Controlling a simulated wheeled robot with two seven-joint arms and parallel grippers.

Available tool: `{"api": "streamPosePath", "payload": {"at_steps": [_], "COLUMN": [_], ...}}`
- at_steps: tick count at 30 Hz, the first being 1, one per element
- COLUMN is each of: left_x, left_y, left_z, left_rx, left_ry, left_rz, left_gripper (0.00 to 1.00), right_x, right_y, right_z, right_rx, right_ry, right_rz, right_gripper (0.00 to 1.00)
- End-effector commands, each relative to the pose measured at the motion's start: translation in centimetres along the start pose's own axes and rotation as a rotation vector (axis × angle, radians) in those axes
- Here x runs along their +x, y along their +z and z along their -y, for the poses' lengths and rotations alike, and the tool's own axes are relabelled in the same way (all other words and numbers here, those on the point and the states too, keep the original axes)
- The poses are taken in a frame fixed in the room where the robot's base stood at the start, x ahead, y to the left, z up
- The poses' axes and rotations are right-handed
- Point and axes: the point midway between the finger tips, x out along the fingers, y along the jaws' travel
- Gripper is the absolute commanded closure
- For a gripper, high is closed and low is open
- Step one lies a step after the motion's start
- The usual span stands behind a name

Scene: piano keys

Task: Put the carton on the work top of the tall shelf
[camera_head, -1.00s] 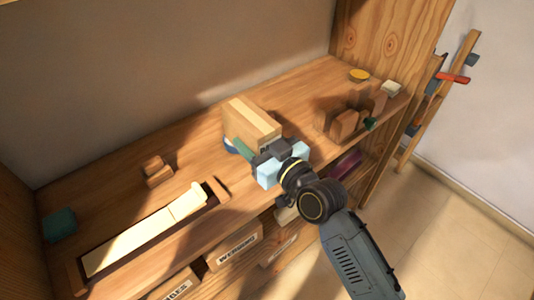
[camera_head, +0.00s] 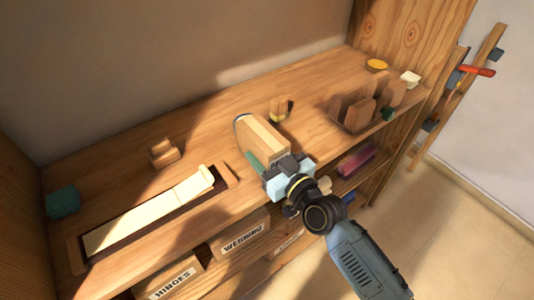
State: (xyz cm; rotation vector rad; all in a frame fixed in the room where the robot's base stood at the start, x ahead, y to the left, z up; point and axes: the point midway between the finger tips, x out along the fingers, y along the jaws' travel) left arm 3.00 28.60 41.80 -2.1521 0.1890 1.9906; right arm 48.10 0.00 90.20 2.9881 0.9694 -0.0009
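The carton (camera_head: 262,136), a pale tan box with a lighter stripe on top, is at the front of the wooden work top (camera_head: 225,120), about midway along it. My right gripper (camera_head: 268,162) reaches it from the front edge and is shut on it, with a teal finger along its left side. The other finger is mostly hidden. I cannot tell whether the carton touches the surface or is held slightly above it. My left gripper is not in view.
A long tray (camera_head: 150,215) and small wooden blocks (camera_head: 163,153) stand left, with a teal block (camera_head: 63,202) beyond. A round striped object (camera_head: 280,108) is behind the carton. A wooden rack (camera_head: 365,108), yellow dish (camera_head: 377,65) and white item (camera_head: 410,79) are right. Labelled boxes (camera_head: 242,242) sit below.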

Motion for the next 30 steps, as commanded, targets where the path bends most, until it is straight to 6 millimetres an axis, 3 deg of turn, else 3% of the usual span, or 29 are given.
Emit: {"api": "streamPosePath", "payload": {"at_steps": [4, 5, 9, 20, 30], "left_x": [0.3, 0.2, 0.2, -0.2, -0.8], "left_y": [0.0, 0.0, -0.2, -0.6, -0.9], "left_z": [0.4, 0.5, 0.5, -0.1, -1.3], "left_rx": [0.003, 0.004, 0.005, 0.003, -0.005], "left_ry": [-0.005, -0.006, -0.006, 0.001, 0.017], "left_rz": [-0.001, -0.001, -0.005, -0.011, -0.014], "left_gripper": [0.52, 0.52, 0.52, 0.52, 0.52], "right_x": [0.0, 0.0, 0.0, 0.0, -6.6], "right_y": [0.3, 0.3, 0.3, -0.2, 0.0], "right_z": [0.0, 0.0, 0.0, 0.0, 0.1], "right_rx": [-0.001, 0.000, 0.000, 0.001, -0.001], "right_ry": [0.000, 0.000, 0.000, 0.000, -0.002], "right_rz": [-0.002, 0.001, 0.000, 0.000, 0.004], "right_gripper": [0.73, 0.40, 0.22, 0.22, 0.22]}}
